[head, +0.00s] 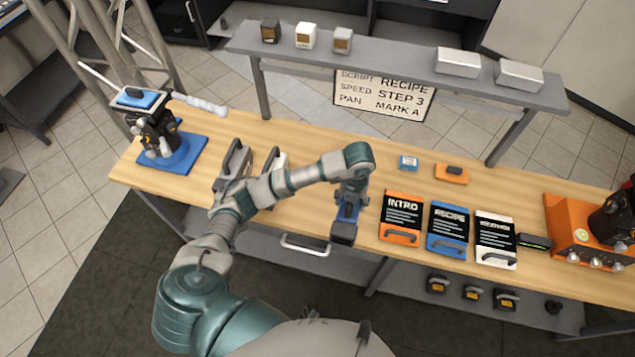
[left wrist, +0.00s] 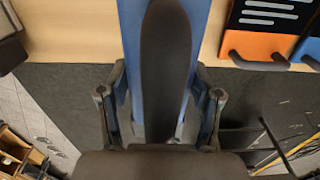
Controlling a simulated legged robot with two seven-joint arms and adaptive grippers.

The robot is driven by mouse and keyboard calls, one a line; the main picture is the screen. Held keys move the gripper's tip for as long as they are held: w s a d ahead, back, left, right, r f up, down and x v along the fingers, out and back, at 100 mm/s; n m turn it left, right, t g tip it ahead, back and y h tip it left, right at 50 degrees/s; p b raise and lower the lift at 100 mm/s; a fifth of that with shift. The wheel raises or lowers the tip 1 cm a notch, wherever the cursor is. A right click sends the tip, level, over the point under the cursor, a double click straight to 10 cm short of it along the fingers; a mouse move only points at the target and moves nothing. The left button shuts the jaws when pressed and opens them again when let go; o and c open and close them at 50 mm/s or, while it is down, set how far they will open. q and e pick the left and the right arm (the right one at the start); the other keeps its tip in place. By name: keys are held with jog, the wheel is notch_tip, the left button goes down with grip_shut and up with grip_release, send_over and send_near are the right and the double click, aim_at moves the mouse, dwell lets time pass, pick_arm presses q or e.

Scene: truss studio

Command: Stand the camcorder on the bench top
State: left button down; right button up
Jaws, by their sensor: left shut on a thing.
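The blue-and-black thing in my left gripper, which I take for the camcorder (head: 343,231), shows in the head view at the bench's front edge. In the left wrist view the blue body with a long dark strip (left wrist: 165,70) runs between the fingers. My left gripper (head: 350,196) is shut on it, pointing down over the front part of the wooden bench top (head: 305,150). I cannot tell whether the camcorder touches the bench. The arm and gripper hide part of it. My right gripper is not in view.
Orange, blue and white cards (head: 447,226) lie right of the gripper. A blue box (head: 409,162) and an orange block (head: 451,174) lie behind them. Grey stands (head: 236,160) are left, a blue-based device (head: 180,152) farther left, an orange unit (head: 580,235) right. A grey shelf (head: 400,65) stands behind.

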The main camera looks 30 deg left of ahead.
pick_arm(q)
jog(key=shift+w+a+f+p, duration=0.35)
jog(key=shift+w+a+f, duration=0.3)
jog(key=shift+a, duration=1.9)
jog(key=shift+w+a+f+p, duration=0.45)
jog(key=shift+a+f, duration=0.3)
jog(key=shift+a, duration=1.8)
jog(key=shift+w+a+f+p, duration=0.3)
jog(key=shift+w+a+f, duration=0.35)
jog(key=shift+a, duration=1.9)
jog(key=shift+f, duration=0.3)
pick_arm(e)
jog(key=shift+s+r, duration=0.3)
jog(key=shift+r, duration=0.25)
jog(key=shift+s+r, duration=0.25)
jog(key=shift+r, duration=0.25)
pick_arm(q)
jog(key=shift+a, duration=0.1)
jog(key=shift+c, duration=1.1)
grip_release()
jog(key=shift+s+f, duration=0.1)
jog(key=shift+s, duration=0.05)
